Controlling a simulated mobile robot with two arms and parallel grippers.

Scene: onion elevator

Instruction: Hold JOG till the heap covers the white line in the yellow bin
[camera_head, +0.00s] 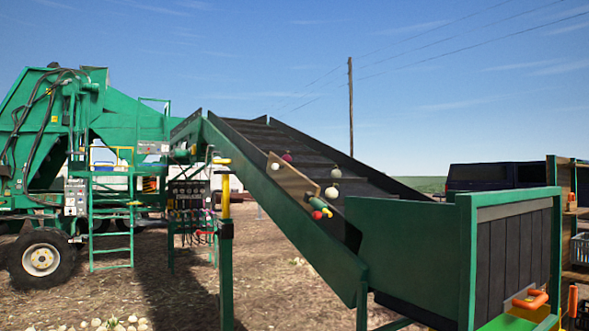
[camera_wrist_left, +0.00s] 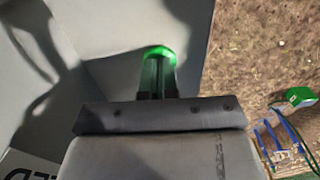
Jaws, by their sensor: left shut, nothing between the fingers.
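In the left wrist view my left gripper (camera_wrist_left: 157,82) is shut and empty, its fingers against or just in front of a grey panel (camera_wrist_left: 105,75). A bright green glow (camera_wrist_left: 158,52) shows around the fingertips. I cannot tell whether they touch a button, and no JOG label is readable. In the head view the dark elevator belt (camera_head: 360,178) slopes down to the right inside green side walls. A few onions, a pale one (camera_head: 332,193) among them, lie scattered on it. The yellow bin, the white line and the heap cannot be made out. My right gripper is not in view.
A wooden board (camera_head: 292,187) and a red and green object (camera_head: 320,207) lie on the belt. A green machine (camera_head: 60,130) stands at the left. Orange handles (camera_head: 530,299) show at the lower right.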

